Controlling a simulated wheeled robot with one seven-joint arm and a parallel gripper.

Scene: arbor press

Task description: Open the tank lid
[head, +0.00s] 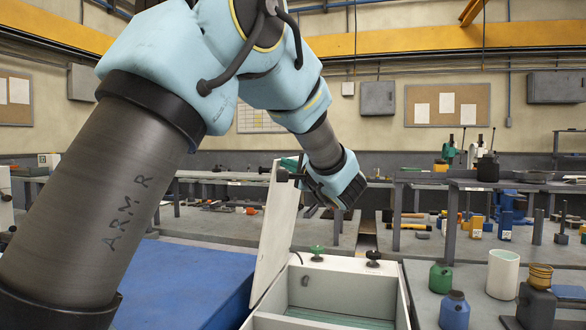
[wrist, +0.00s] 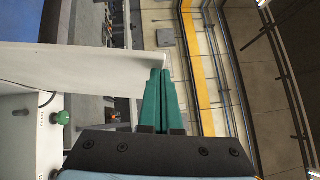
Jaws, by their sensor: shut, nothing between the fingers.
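The white tank (head: 402,300) stands low in the middle of the head view, its inside partly visible. Its white lid (head: 277,232) stands raised and steeply tilted on the tank's left side. In the wrist view the lid (wrist: 85,72) is a broad pale panel reaching in from the left. My gripper (head: 288,164) is at the lid's upper edge. Its green fingers, also in the wrist view (wrist: 162,75), are shut with nothing between them. The fingertips are beside the lid's edge; I cannot tell whether they touch it.
A green knob (head: 317,252) and a black knob (head: 373,257) are on the tank's back rim. A blue surface (head: 185,285) lies to the left. Bottles, including a blue one (head: 454,312), and a white cylinder (head: 502,274) stand at right. Cluttered benches fill the background.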

